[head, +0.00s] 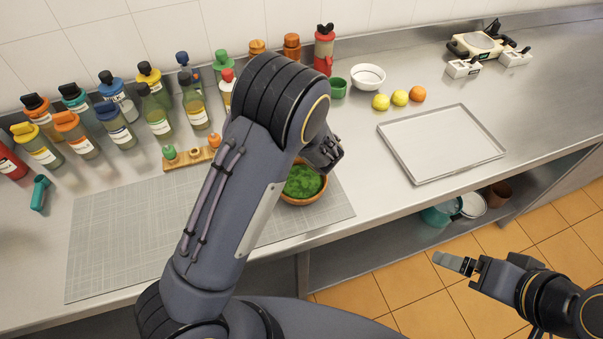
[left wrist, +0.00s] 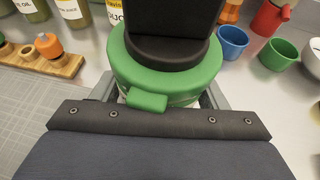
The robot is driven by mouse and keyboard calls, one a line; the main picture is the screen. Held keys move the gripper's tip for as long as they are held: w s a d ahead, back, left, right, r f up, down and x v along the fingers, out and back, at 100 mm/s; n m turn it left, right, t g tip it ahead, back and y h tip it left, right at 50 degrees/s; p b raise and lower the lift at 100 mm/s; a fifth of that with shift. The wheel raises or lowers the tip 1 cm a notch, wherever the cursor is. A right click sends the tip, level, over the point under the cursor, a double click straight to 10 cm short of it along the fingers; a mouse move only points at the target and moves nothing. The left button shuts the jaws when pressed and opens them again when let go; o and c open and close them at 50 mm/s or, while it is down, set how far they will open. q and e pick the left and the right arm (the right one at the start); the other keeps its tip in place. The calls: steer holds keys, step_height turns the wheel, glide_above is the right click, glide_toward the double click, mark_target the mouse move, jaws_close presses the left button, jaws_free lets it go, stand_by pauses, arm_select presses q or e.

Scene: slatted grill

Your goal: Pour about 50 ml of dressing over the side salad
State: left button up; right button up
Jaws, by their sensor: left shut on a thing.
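The side salad, green leaves in a brown wooden bowl (head: 303,184), sits on the counter by the grey mat's right end, partly hidden by my left arm. My left gripper (head: 325,153) shows only in part beyond the arm, above and behind the bowl. In the left wrist view, my left gripper (left wrist: 168,100) is shut on a bottle with a green collar (left wrist: 165,68) and a black top. Its contents and lower part are hidden, as is the bottle in the head view. My right gripper (head: 455,263) is over the floor, away from the counter; its finger gap is unclear.
Several dressing bottles (head: 115,125) crowd the back left. A wooden holder (head: 190,158) stands before them. A green cup (head: 338,87), white bowl (head: 368,77) and several fruits (head: 400,98) are at the back. An empty metal tray (head: 440,143) lies right, with clear counter around it.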

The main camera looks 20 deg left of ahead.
arm_select(q)
steer(key=shift+s+d+t+b, duration=0.2)
steer(key=shift+t+b, duration=0.1)
steer(key=shift+b, duration=0.55)
steer(key=b, duration=0.1)
steer(key=r+t+y+b, duration=0.1)
steer(key=shift+s+d+t+y+b, duration=0.25)
steer(key=shift+s+t+y+b, duration=0.05)
steer(key=shift+s+b, duration=0.1)
steer(key=s+r+t+y+b, duration=0.1)
steer(key=d+r+n+t+b, duration=0.1)
steer(key=b, duration=0.1)
steer(key=shift+s+r+y, duration=0.15)
steer(key=shift+s+y, duration=0.2)
steer(key=shift+y, duration=0.05)
steer(key=r+b, duration=0.1)
steer(key=s+r+t+y+b, duration=0.1)
steer(key=r+y+b, duration=0.1)
steer(key=shift+s+d+n+t, duration=0.25)
steer(key=shift+d+n+t, duration=0.1)
steer(key=shift+n+t, duration=0.05)
